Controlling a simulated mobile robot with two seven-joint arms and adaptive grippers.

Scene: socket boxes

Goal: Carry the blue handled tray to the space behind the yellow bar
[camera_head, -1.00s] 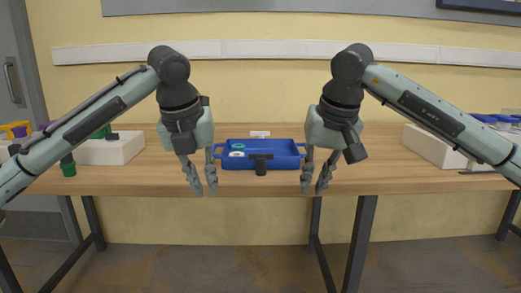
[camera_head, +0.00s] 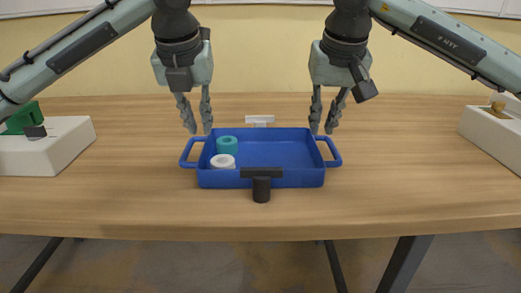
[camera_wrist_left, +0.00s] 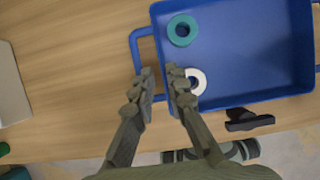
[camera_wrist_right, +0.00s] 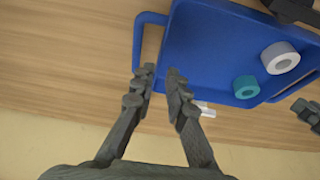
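The blue tray (camera_head: 290,151) lies flat on the table with a loop handle at each side. A teal ring (camera_head: 227,145) and a white ring (camera_head: 223,161) are in its left part. My left gripper (camera_head: 196,128) is open and empty, near the left handle (camera_wrist_left: 140,48). My right gripper (camera_head: 325,128) is open and empty, near the right handle (camera_wrist_right: 139,42). Neither gripper has a handle between its fingers. I see no bar that is clearly yellow.
A black bar on a post (camera_head: 261,173) stands at the tray's front edge. A white bar (camera_head: 260,119) stands just behind the tray. A white box with green parts (camera_head: 60,146) is at left, another white box (camera_head: 492,136) at right. Table beside the tray is clear.

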